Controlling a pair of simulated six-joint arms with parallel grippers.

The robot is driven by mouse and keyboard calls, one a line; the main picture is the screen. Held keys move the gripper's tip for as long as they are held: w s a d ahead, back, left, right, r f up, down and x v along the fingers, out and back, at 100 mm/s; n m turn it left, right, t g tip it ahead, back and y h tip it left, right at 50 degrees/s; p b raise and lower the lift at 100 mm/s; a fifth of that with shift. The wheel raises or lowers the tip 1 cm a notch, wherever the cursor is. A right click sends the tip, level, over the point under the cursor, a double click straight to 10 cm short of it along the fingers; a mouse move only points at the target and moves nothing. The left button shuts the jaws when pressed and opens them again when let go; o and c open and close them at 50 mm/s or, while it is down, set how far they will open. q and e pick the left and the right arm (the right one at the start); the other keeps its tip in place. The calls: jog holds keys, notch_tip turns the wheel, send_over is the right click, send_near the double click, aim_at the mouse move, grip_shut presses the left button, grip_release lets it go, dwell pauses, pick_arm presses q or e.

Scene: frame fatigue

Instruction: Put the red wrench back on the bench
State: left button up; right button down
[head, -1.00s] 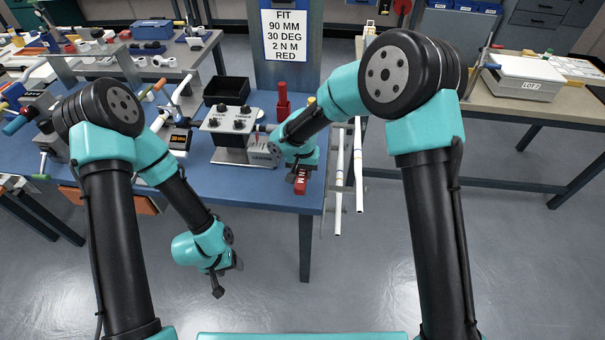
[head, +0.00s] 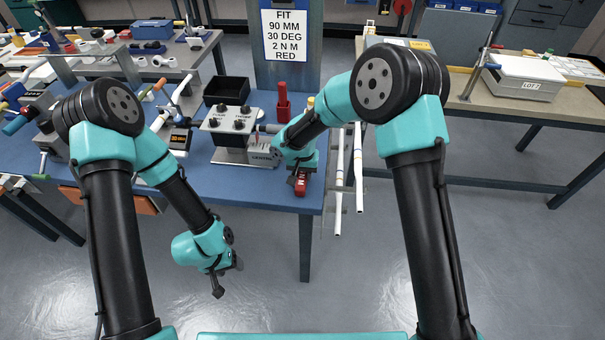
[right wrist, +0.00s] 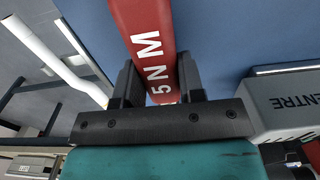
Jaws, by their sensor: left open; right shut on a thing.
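A red wrench (head: 302,190) with white lettering is in my right gripper (head: 298,178), at the bench's front right edge. In the right wrist view the wrench (right wrist: 145,35) runs between the two dark fingers of the gripper (right wrist: 158,88), and "5 N M" can be read on it. The blue bench (head: 250,187) lies below it; I cannot tell whether the wrench touches it. The wrench's far part is hidden by my right arm in the head view. My left gripper (head: 227,277) is open and empty, in front of the bench over the floor.
A grey block marked "CENTRE" (right wrist: 285,105) stands close beside the right gripper. White tubes (head: 338,180) hang at the bench's right side. A red object (head: 283,102) stands upright behind. A sign (head: 291,35) reads "FIT 90 MM 30 DEG 2 N M RED".

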jog(key=shift+f, duration=0.15)
jog(key=c, duration=0.7)
grip_release()
jog(key=shift+c, duration=0.2)
notch_tip(320, 180, up, 17)
dwell(0.3)
